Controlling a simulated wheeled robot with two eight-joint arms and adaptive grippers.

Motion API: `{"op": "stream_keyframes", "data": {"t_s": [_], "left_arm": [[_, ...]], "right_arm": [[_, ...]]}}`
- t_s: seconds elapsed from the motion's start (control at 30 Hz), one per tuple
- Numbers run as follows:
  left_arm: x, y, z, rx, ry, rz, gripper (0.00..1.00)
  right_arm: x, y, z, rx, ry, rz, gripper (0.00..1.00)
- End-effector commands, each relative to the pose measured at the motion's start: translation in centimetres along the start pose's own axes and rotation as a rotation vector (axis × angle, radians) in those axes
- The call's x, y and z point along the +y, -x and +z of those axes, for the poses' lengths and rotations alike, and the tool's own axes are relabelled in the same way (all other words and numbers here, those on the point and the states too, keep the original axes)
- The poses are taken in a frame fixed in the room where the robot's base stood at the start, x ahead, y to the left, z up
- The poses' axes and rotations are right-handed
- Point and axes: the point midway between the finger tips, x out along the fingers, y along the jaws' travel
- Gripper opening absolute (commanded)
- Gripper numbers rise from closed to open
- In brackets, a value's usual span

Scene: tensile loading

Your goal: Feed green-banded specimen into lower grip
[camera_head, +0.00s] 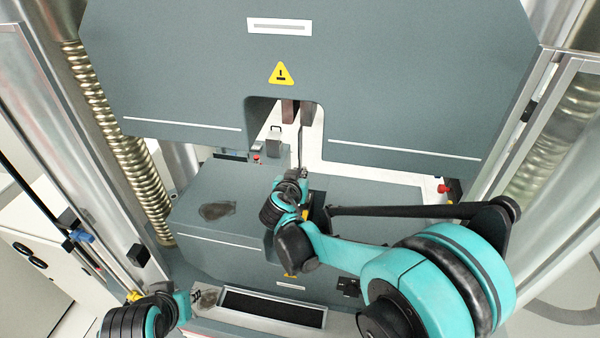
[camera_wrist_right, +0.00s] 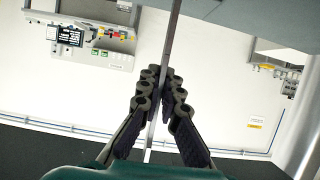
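The specimen is a thin grey metal strip (camera_wrist_right: 174,40). In the right wrist view it stands nearly upright, slightly tilted, and runs between the fingers of my right gripper (camera_wrist_right: 158,98), which are shut on it. No green band can be made out. In the head view my right gripper (camera_head: 299,174) is in front of the gap in the upper housing, below the brown upper grip jaws (camera_head: 288,111). The lower grip is largely hidden by my right arm. My left gripper (camera_head: 196,297) is low at the left, beside a tray; its fingers are too small to read.
The grey upper housing (camera_head: 390,70) hangs over the grey lower block (camera_head: 225,190). Ribbed columns (camera_head: 120,150) and clear side doors (camera_head: 40,90) flank the space. A dark-lined tray (camera_head: 212,314) lies in front. A red button (camera_head: 443,188) is at the right.

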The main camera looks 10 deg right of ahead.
Motion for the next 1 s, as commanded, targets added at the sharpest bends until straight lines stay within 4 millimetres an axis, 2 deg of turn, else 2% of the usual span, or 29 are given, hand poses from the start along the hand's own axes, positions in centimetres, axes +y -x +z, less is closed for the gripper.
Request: {"op": "stream_keyframes", "data": {"t_s": [0.9,1.0], "left_arm": [[0.0,-0.41,0.3,0.0,0.0,0.0,0.26],[0.0,-0.39,0.28,0.0,0.0,0.0,0.26]], "right_arm": [[-0.01,-0.17,0.39,0.001,0.001,0.0,0.0],[-0.01,-0.16,0.37,0.001,0.001,0.0,0.28]]}}
